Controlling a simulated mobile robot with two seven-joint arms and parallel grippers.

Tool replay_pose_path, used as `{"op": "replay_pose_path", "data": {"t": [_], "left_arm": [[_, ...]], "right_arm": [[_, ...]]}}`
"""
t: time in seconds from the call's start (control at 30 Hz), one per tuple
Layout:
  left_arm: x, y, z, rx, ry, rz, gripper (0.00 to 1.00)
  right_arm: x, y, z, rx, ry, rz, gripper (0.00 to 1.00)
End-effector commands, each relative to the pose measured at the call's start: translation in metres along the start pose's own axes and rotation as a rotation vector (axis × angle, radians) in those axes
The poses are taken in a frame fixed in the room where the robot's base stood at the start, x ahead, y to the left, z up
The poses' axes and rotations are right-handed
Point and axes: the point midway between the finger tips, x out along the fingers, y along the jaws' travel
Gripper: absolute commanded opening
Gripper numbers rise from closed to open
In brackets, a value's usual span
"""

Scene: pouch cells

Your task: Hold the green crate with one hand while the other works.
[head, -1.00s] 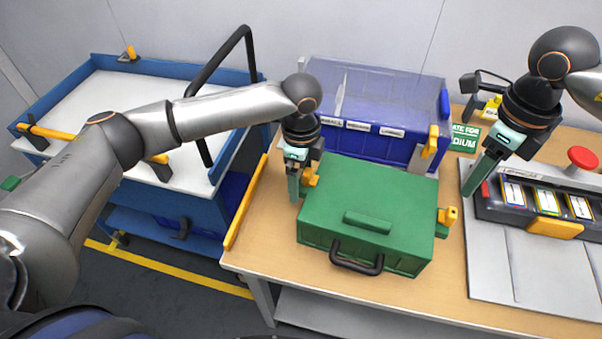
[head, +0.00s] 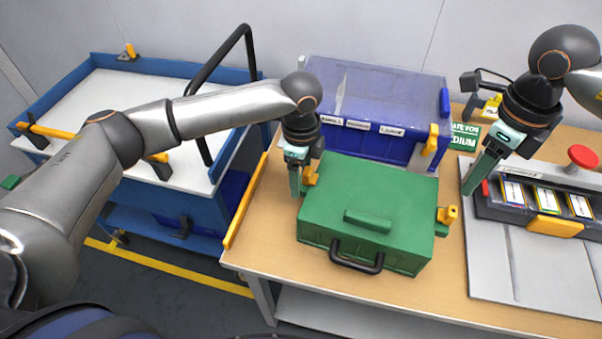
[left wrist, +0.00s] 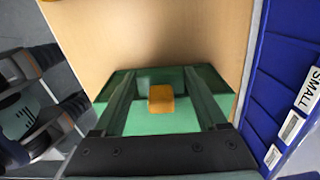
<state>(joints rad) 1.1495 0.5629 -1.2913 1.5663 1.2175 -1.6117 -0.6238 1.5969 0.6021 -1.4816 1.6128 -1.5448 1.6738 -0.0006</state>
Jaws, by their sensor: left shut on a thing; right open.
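The green crate (head: 370,205) sits on the wooden table with its lid shut and a black handle (head: 356,259) on its front. A yellow latch (head: 447,214) shows on its right side. My left gripper (head: 296,188) is at the crate's left side, pointing down, shut on the yellow-topped side latch (head: 311,176). In the left wrist view this latch (left wrist: 161,98) shows between the two fingers, with green surface around it. My right gripper (head: 472,185) is open and empty, above the table to the right of the crate, apart from it.
A blue bin with a clear lid (head: 372,95) stands behind the crate. At right are a grey panel (head: 500,270), a dark holder with several labelled cells (head: 545,205) and a red button (head: 583,156). A blue cart (head: 185,215) stands left.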

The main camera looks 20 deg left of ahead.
Motion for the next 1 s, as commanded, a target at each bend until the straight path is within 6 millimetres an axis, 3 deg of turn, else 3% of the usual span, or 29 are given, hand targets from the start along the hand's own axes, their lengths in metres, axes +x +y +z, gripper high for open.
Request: {"op": "replay_pose_path", "data": {"t": [0.27, 0.7, 1.0], "left_arm": [[-0.001, 0.0, 0.0, 0.0, 0.001, -0.001, 0.0], [-0.001, 0.0, 0.0, 0.0, 0.001, -0.001, 0.0], [-0.001, 0.0, 0.0, 0.0, 0.001, -0.001, 0.0]], "right_arm": [[0.0, 0.0, 0.0, 0.0, 0.0, 0.0, 0.5], [0.002, 0.0, -0.001, -0.02, -0.018, 0.029, 0.01], [0.012, -0.014, -0.016, -0.214, -0.236, 0.24, 0.0]]}}
